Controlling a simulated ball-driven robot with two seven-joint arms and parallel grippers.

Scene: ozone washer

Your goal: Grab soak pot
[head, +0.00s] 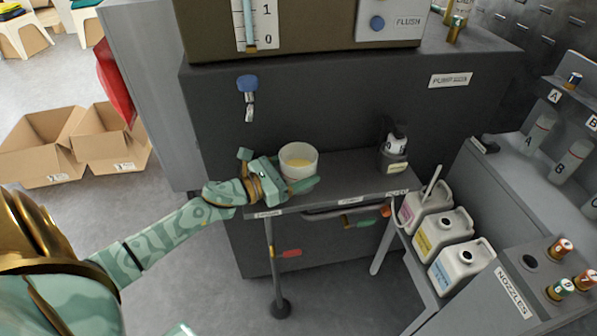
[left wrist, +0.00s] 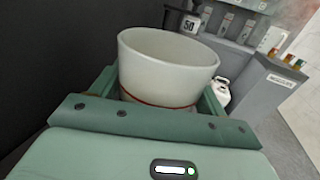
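The fingers (left wrist: 160,95) are spread wide on either side of the pot; contact is not clear, and the pot's base is hidden.
A blue-handled tap (head: 247,85) is above and left of the pot. Several white jugs (head: 440,235) and a nozzle stand (head: 530,280) are to the right. The shelf between pot and bottle is clear.

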